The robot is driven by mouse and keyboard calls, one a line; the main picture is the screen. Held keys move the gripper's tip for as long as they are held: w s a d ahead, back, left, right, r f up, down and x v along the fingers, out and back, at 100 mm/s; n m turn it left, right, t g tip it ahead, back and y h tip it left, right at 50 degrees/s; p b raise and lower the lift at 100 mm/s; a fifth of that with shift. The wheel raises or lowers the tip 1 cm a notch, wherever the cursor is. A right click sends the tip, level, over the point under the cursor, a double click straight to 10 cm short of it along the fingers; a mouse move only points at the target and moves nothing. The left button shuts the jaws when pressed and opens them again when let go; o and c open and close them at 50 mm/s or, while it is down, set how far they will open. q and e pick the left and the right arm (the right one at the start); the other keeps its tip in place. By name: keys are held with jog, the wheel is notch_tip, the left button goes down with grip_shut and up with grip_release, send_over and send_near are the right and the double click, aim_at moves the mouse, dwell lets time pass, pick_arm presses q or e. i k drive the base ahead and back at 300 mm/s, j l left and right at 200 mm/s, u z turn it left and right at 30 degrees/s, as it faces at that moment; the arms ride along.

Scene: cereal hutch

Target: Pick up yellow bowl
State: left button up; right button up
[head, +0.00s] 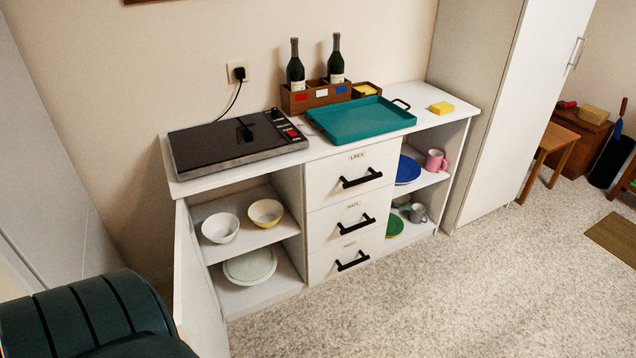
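The yellow bowl (265,213) stands upright on the upper shelf of the hutch's open left compartment. It is pale yellow outside with a light inside, and looks empty. A white bowl (220,228) stands on the same shelf just left of it, close by. Neither of my grippers is in view, and nothing is seen touching the yellow bowl.
The hutch's left door (197,290) stands open toward the front. White plates (250,267) lie on the shelf below. A black hotplate (235,142) and teal tray (360,119) sit on top. A dark green armchair (90,315) fills the lower left. Carpet (430,300) in front is clear.

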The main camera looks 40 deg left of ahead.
aim_at(264, 213)
jog(key=i+l, duration=0.1)
jog(key=i, duration=0.2)
jog(key=i+l, duration=0.1)
jog(key=i, duration=0.25)
jog(key=i+u, duration=0.8)
jog(key=u, duration=0.15)
jog(key=i+j+u, duration=0.1)
jog(key=i+u, duration=0.55)
jog(key=u, duration=0.15)
jog(key=i+u, duration=0.3)
jog(key=u, duration=0.15)
jog(key=i+u, duration=0.2)
jog(key=i, duration=0.25)
jog(key=k+l+u, duration=0.1)
jog(key=z, duration=0.1)
jog(key=i+j, duration=0.05)
